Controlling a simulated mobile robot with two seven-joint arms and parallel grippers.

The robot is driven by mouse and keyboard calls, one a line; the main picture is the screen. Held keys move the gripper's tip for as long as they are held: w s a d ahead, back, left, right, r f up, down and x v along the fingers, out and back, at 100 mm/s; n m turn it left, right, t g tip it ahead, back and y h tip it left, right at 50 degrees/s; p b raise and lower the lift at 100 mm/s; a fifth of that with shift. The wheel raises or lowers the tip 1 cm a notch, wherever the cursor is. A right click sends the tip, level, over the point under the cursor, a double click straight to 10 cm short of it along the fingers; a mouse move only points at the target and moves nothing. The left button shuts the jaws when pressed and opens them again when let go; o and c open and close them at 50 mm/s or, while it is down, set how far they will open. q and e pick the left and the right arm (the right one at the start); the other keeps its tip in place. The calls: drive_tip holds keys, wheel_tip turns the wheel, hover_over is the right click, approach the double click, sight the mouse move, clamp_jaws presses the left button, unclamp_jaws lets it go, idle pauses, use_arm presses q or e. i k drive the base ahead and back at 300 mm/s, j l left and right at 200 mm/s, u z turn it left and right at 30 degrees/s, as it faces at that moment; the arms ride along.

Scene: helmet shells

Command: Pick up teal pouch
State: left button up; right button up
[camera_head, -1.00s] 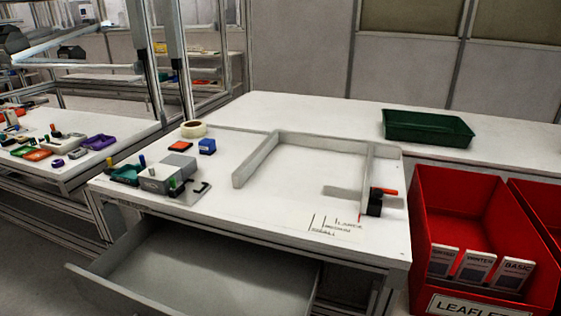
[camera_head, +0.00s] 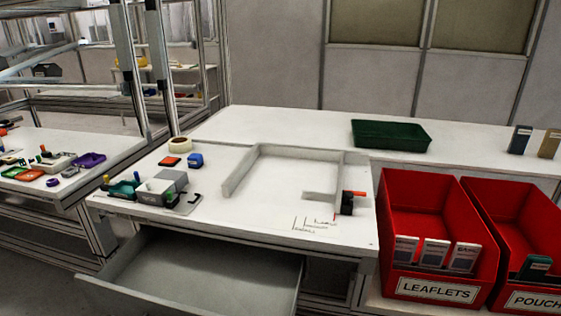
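A teal pouch (camera_head: 535,267) stands at the front of the right red bin labelled POUCH, near the right edge of the view. Only its upper part shows above the bin's front wall, and it has a pale label strip. The right side of that red bin (camera_head: 517,205) is cut off by the picture edge. Neither of my grippers is in view.
A red bin (camera_head: 408,192) labelled LEAFLETS holds several white-and-blue leaflets (camera_head: 435,253). A green tray (camera_head: 390,135) and two upright packs (camera_head: 519,140) stand on the back counter. The white table (camera_head: 262,232) has an open drawer (camera_head: 200,275) below.

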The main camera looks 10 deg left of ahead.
sight(534, 268)
drive_tip(key=u, duration=1.1)
drive_tip(key=z, duration=2.45)
drive_tip(key=i+l+u, duration=0.1)
drive_tip(key=u, duration=0.25)
drive_tip(key=i+l+u, duration=0.1)
drive_tip(key=u, duration=0.25)
drive_tip(key=i+l+u, duration=0.15)
drive_tip(key=l, duration=0.25)
drive_tip(key=l+u, duration=0.2)
drive_tip(key=l, duration=0.25)
